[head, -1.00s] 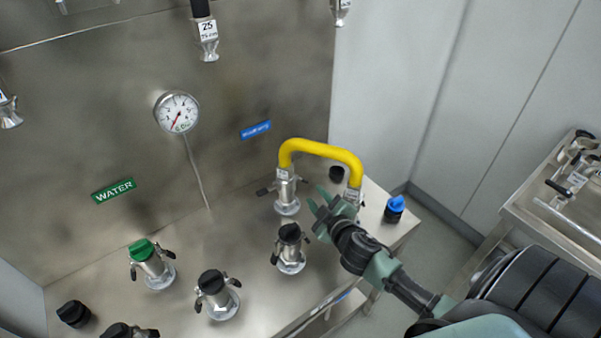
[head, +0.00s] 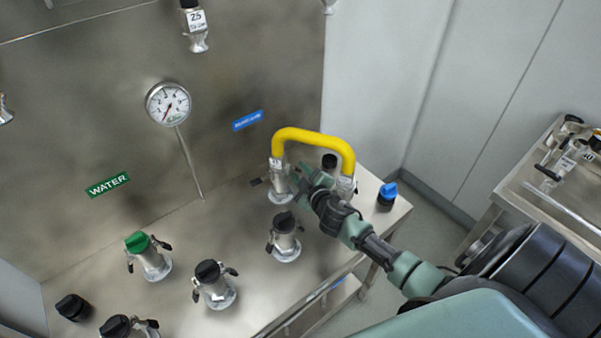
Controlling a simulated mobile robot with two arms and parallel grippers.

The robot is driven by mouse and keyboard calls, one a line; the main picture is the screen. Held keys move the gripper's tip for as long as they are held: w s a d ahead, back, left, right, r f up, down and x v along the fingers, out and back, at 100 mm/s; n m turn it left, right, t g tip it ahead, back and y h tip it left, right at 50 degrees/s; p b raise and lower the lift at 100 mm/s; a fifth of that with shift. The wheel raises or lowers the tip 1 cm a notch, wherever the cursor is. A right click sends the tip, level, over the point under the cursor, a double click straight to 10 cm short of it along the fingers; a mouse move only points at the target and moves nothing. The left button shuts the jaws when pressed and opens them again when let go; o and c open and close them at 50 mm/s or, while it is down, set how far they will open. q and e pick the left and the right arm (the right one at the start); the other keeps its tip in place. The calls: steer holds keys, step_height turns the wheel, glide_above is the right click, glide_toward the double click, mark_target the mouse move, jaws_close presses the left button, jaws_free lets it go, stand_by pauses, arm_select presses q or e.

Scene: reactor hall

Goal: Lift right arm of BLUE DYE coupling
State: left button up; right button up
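In the head view a coupling (head: 280,184) with a steel body stands on the bench, joined to one end of the yellow hose (head: 312,135). The blue label (head: 247,121) is on the wall panel behind it; its text is too small to read. A dark lever arm sticks out on the coupling's left. Its right side is partly hidden by my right gripper (head: 302,176). That gripper's green fingers reach in just right of the coupling, under the hose arch. Whether they touch it or are closed, I cannot tell. My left gripper is not in view.
A black-capped coupling (head: 285,238) stands just in front. More capped couplings stand to the left, one with a green cap (head: 137,243). The hose's other end and a blue cap (head: 387,191) are at the right. A gauge (head: 167,104) hangs on the wall. A cart (head: 525,185) stands far right.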

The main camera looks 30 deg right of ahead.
jaws_close()
